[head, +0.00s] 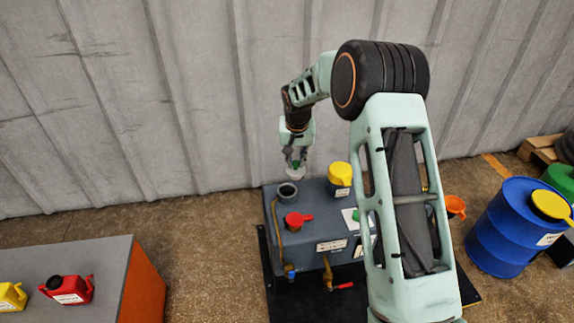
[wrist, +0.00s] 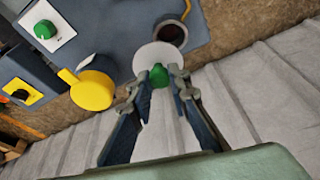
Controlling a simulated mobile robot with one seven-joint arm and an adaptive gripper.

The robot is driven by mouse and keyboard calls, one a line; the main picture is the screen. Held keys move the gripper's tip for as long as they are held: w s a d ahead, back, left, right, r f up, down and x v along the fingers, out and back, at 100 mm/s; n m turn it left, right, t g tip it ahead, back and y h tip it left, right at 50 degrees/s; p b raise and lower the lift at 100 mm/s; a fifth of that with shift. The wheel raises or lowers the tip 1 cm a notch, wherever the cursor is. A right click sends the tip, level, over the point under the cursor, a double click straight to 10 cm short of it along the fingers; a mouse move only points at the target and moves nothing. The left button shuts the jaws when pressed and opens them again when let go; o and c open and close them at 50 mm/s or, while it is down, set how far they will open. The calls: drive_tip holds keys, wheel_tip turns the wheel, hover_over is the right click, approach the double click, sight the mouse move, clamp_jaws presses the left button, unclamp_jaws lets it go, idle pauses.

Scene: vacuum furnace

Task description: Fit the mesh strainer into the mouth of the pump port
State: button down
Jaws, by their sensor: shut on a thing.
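The mesh strainer shows in the wrist view as a pale round disc (wrist: 152,55) with a green knob (wrist: 158,76). My gripper (wrist: 160,80) is shut on the green knob. In the head view my gripper (head: 295,160) points down and holds the strainer (head: 296,174) above the back of the grey pump housing. The pump port (head: 287,191) is a short grey collar with an open dark mouth on the housing's top left. In the wrist view the port (wrist: 172,34) lies just beyond the disc, which overlaps its near edge. The strainer looks apart from the port.
The corrugated wall (head: 200,100) rises behind. A bench (head: 95,270) is at left; a blue drum (head: 505,228) is at right.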

drive_tip(key=shift+s+a+b+x, duration=0.1)
drive_tip(key=shift+a+b+x, duration=0.5)
drive_tip(key=shift+x, duration=1.4)
drive_tip(key=shift+s+a+b+x, duration=0.1)
drive_tip(key=shift+a+b+x, duration=0.5)
drive_tip(key=shift+x, duration=1.35)
drive_tip(key=shift+s+a+b+x, duration=0.15)
drive_tip(key=shift+b+x, duration=0.75)
drive_tip(key=shift+x, duration=1.1)
drive_tip(key=shift+f, duration=0.35)
drive_tip(key=c, duration=1.7)
unclamp_jaws()
drive_tip(key=shift+c, duration=0.2)
drive_tip(key=v, duration=1.2)
drive_tip(key=shift+a, duration=0.1)
